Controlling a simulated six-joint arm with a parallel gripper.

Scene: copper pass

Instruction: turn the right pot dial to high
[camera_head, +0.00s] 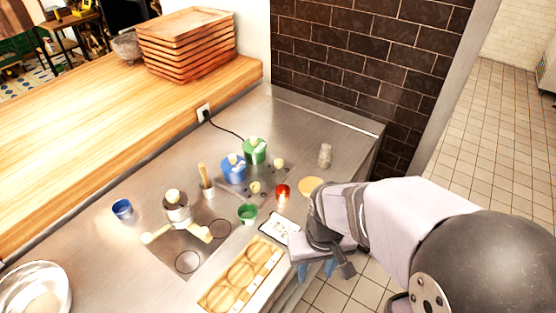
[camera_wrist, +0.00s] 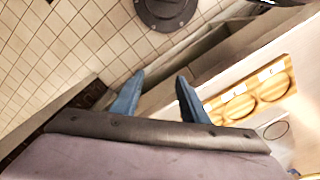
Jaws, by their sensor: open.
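A blue pot (camera_head: 233,171) and a green pot (camera_head: 255,151) with pale lid knobs stand side by side on a metal plate on the counter. Two small yellowish dials sit in front of them: the left pot dial (camera_head: 254,187) by the blue pot and the right pot dial (camera_head: 279,163) by the green pot. Their settings are too small to read. My gripper (camera_head: 315,268) hangs past the counter's front edge, well away from the dials, blue fingers down. In the wrist view my gripper (camera_wrist: 158,98) is open and empty; no dial shows there.
Between my gripper and the dials lie a white card (camera_head: 280,229), a red glowing cup (camera_head: 283,192) and a green cup (camera_head: 247,213). A brick wall (camera_head: 370,50) rises behind.

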